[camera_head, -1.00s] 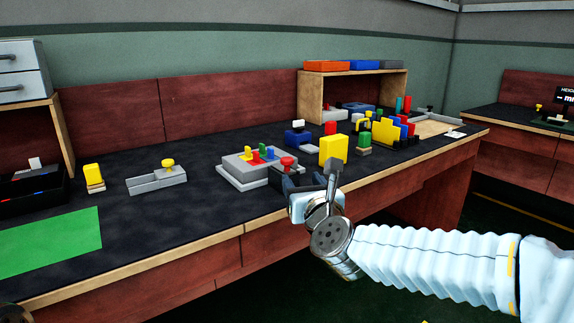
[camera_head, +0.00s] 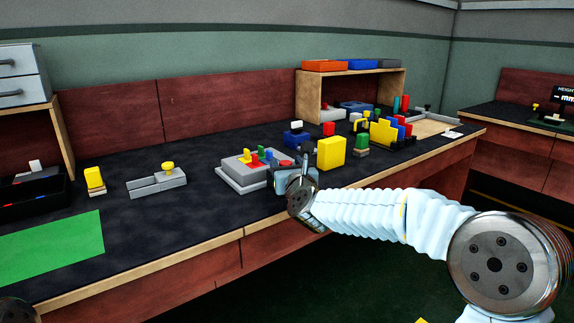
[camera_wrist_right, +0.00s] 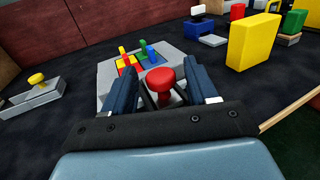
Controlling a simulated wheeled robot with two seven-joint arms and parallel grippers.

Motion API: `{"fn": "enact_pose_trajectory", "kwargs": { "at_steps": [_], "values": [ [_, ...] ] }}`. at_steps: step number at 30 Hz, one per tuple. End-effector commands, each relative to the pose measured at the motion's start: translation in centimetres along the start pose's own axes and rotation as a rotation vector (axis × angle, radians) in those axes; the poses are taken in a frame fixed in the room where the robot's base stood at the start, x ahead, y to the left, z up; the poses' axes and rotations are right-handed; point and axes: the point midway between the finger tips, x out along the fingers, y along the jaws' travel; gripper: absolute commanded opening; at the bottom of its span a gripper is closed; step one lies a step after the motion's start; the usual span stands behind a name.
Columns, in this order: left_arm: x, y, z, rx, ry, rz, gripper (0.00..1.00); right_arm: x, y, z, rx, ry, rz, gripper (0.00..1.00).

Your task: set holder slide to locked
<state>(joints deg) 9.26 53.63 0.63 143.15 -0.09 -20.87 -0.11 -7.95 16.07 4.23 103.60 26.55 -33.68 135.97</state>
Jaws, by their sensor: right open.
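The grey holder (camera_head: 234,178) stands on the dark bench with yellow, red, green and blue pieces on top. It also shows in the right wrist view (camera_wrist_right: 108,82). A red mushroom-shaped knob (camera_wrist_right: 160,80) is at its near side; in the head view its top (camera_head: 286,163) shows just above my gripper. My right gripper (camera_wrist_right: 160,88) is open, with one dark finger on each side of the red knob. I cannot tell whether either finger touches it. The slide's lower part and any lock marking are hidden or too small to read.
A grey slide fixture with a yellow knob (camera_head: 168,166) is to the left. A yellow block (camera_head: 331,153) and a blue fixture (camera_head: 297,139) stand close on the right and behind. A green mat (camera_head: 50,247) lies at the front left. The bench's wooden edge is just below my right wrist.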

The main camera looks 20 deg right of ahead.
Motion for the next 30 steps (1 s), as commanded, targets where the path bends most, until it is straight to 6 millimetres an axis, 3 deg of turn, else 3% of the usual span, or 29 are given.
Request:
{"fn": "enact_pose_trajectory", "kwargs": {
  "at_steps": [1, 12, 17, 24, 30],
  "values": [
    [0.0, 0.0, 0.0, 0.000, 0.000, 0.000, 0.43, 0.0, 0.0, 0.0, 0.000, 0.000, 0.000, 0.55],
    [0.0, 0.0, 0.0, 0.000, 0.000, 0.000, 0.43, 0.0, 0.0, 0.0, 0.000, 0.000, 0.000, 0.00],
    [0.0, 0.0, 0.0, 0.000, 0.000, 0.000, 0.43, 0.0, 0.0, 0.0, 0.000, 0.000, 0.000, 0.00],
    [0.8, -0.6, -0.2, -0.004, 0.005, -0.004, 0.43, 2.7, 1.2, -0.1, 0.001, -0.002, 0.000, 0.00],
    [0.7, -0.6, -0.2, -0.004, 0.005, -0.004, 0.43, 3.1, 1.3, 0.2, 0.001, -0.003, 0.000, 0.00]
  ]
}}
